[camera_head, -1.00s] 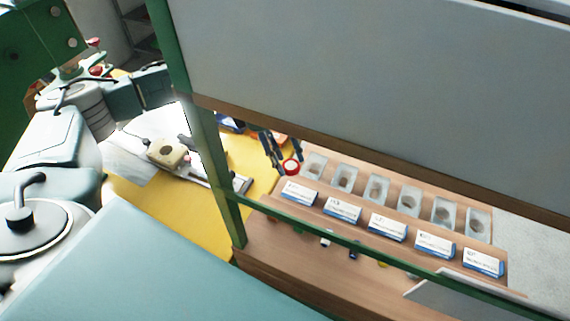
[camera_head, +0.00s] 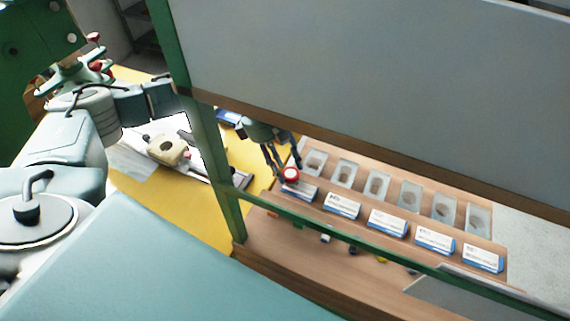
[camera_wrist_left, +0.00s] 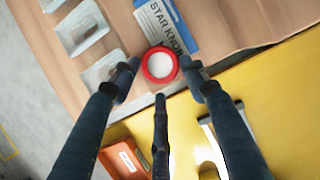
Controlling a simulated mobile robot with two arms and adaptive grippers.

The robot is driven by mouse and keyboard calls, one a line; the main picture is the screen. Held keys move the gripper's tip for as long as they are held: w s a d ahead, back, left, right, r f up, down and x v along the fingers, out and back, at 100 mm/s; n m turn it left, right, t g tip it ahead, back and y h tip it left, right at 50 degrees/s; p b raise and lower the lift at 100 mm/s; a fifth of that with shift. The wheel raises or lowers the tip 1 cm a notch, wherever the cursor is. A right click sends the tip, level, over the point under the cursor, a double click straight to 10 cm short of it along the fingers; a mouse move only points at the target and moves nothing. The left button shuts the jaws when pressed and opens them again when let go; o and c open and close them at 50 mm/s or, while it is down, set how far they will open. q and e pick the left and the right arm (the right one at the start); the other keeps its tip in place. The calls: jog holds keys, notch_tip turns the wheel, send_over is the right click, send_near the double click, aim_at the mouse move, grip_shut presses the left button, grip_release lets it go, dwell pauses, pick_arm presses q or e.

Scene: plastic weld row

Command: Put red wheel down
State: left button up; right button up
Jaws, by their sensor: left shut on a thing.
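The red wheel (camera_head: 291,174) is a small red ring with a white middle. My left gripper (camera_head: 284,172) is shut on it, at the left end of the wooden board, by the first white-and-blue label block (camera_head: 300,190). In the left wrist view the red wheel (camera_wrist_left: 160,65) sits between my left fingertips (camera_wrist_left: 157,78), over the board's edge beside a label block reading "STAR KNOB" (camera_wrist_left: 165,25). I cannot tell whether the wheel touches the board. My right gripper is not in view.
Several clear trays (camera_head: 376,186) stand in a row on the wooden board (camera_head: 270,225), behind the label blocks. A green rail (camera_head: 340,238) and post (camera_head: 205,150) stand in front. The yellow table (camera_head: 160,205) holds a beige device (camera_head: 167,150).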

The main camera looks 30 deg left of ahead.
pick_arm(q)
jog(key=o, duration=1.1)
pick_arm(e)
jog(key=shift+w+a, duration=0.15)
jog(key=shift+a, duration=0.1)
pick_arm(q)
jog(key=shift+r, duration=0.1)
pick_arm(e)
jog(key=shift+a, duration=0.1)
